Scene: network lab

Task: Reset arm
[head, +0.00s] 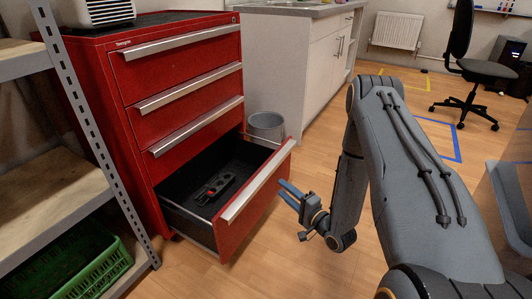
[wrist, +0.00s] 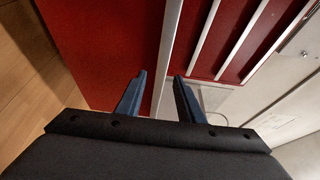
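My arm (head: 400,170) reaches forward from the lower right in the head view. My gripper (head: 300,207) is near the front of the open bottom drawer (head: 222,240), just to the right of its silver handle. In the wrist view the two blue fingers of my gripper (wrist: 158,98) stand apart with nothing between them. Behind the gap the drawer's silver handle strip (wrist: 168,60) and red front (wrist: 115,50) show. From these views I cannot tell whether the fingers touch the drawer.
The red cabinet (head: 185,65) has its bottom drawer pulled out, with a dark tool (head: 215,188) inside. A metal shelf (head: 50,180) with a green crate (head: 95,270) stands left. A grey bin (head: 267,124) stands behind the drawer. An office chair (head: 480,70) is far right.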

